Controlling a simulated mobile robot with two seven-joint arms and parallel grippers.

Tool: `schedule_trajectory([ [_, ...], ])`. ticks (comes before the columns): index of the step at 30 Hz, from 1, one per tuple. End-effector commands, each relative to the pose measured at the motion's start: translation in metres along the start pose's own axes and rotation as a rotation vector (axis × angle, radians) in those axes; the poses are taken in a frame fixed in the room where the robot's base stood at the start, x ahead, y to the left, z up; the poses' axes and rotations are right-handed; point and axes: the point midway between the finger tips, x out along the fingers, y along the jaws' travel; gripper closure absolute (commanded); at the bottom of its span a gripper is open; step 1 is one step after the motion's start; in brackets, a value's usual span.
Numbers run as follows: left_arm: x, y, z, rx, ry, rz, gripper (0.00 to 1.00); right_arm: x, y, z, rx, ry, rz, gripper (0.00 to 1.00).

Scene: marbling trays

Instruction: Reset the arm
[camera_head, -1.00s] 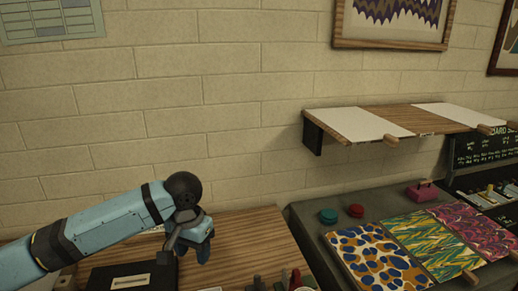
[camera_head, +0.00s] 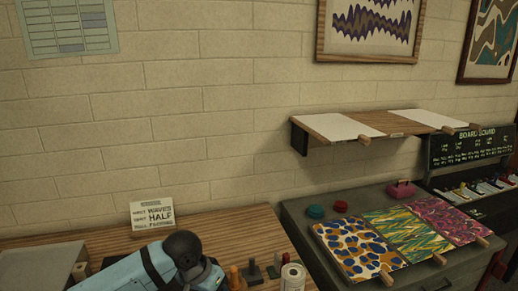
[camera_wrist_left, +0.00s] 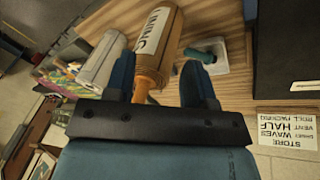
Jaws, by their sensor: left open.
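My left arm comes in low in the head view, and its gripper (camera_head: 212,280) is at the bottom edge, mostly hidden behind its own wrist. In the left wrist view the two blue fingers of this gripper (camera_wrist_left: 160,68) are apart. A brown cylinder (camera_wrist_left: 160,35) with a white label and a narrow orange end shows between and beyond the fingers. I see no finger closed on it, and cannot tell how far it is from them. My right gripper is in neither view.
A wooden table holds a lettered card (camera_head: 152,214), a pale roll (camera_head: 293,277) and small upright tools (camera_head: 253,272). To the right, a dark cabinet carries three patterned sheets (camera_head: 352,250). A wooden shelf (camera_head: 395,127) with white sheets juts from the wall above.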

Motion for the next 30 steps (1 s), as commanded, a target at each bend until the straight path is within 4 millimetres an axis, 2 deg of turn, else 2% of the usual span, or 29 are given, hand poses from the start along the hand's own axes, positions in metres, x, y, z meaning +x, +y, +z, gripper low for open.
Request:
schedule_trajectory([
  [3,0.025,0.020,0.010,0.009,0.087,0.083,0.50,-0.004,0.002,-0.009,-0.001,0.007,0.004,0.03],
  [9,0.060,0.042,0.029,0.000,0.284,0.183,0.50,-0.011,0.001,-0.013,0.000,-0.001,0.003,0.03],
  [13,0.079,0.046,0.049,-0.026,0.423,0.204,0.50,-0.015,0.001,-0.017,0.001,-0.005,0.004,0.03],
  [17,0.093,0.041,0.078,-0.058,0.551,0.177,0.50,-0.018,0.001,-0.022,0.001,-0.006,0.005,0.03],
  [20,0.102,0.033,0.107,-0.081,0.636,0.125,0.50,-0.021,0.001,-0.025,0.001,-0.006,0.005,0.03],
  [24,0.110,0.016,0.159,-0.099,0.725,0.011,0.50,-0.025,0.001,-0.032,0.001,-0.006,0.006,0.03],
  [30,0.110,-0.005,0.235,-0.077,0.781,-0.168,0.50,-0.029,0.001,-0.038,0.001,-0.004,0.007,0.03],
])
